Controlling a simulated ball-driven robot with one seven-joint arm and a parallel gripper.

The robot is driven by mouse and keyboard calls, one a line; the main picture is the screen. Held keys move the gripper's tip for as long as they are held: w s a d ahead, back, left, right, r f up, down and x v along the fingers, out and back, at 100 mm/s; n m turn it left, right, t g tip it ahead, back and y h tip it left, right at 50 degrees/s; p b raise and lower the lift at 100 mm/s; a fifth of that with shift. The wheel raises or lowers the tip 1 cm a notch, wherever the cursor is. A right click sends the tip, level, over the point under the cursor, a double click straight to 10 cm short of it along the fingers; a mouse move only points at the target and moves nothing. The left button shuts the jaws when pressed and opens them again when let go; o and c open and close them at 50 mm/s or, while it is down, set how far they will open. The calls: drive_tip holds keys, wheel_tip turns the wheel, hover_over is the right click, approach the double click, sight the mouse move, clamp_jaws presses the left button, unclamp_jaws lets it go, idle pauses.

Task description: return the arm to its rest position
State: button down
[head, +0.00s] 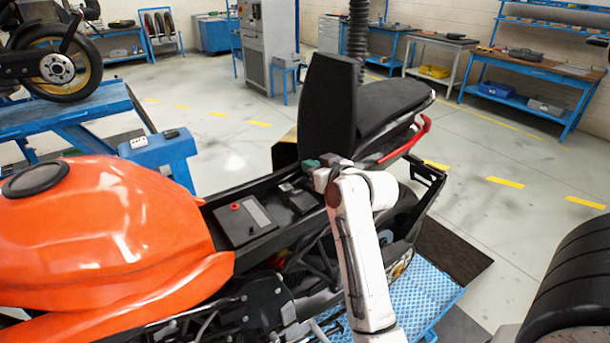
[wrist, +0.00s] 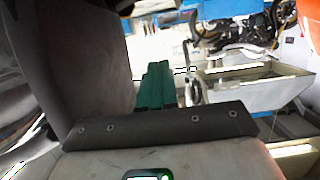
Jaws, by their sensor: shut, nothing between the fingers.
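My white arm (head: 358,250) reaches up from the bottom of the head view, over the tail of an orange motorcycle (head: 110,215). My gripper (head: 312,163), with green fingers, is at its far end, just in front of the base of an upright black seat panel (head: 328,105). Whether it touches the panel I cannot tell. In the wrist view the green fingers (wrist: 155,85) are together and empty, and the dark panel (wrist: 85,60) rises close on the left. My arm hides part of the motorcycle's tail frame.
An open bay with a battery-like box (head: 243,222) lies left of my gripper. The rear seat (head: 392,108) and red grab rail (head: 415,140) are behind it. A tyre stack (head: 575,285) stands at lower right. Floor (head: 500,165) between it and the benches is clear.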

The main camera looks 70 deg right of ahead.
drive_tip(key=shift+s+a+r, duration=0.3)
drive_tip(key=shift+s+r, duration=0.25)
drive_tip(key=shift+r, duration=0.05)
drive_tip(key=shift+s+a+r, duration=0.3)
drive_tip(key=shift+s+r, duration=0.2)
drive_tip(key=shift+r, duration=0.05)
drive_tip(key=a+f+n+g+y, duration=0.3)
drive_tip(key=a+f+g+y, duration=0.25)
drive_tip(key=a+f, duration=1.25)
drive_tip(key=s+a+f+n+g+y, duration=0.2)
drive_tip(key=s+a+f+g, duration=0.4)
drive_tip(key=s+a, duration=0.8)
wheel_tip(320, 180, down, 3)
drive_tip(key=shift+s+a, duration=0.2)
drive_tip(key=shift+a, duration=0.05)
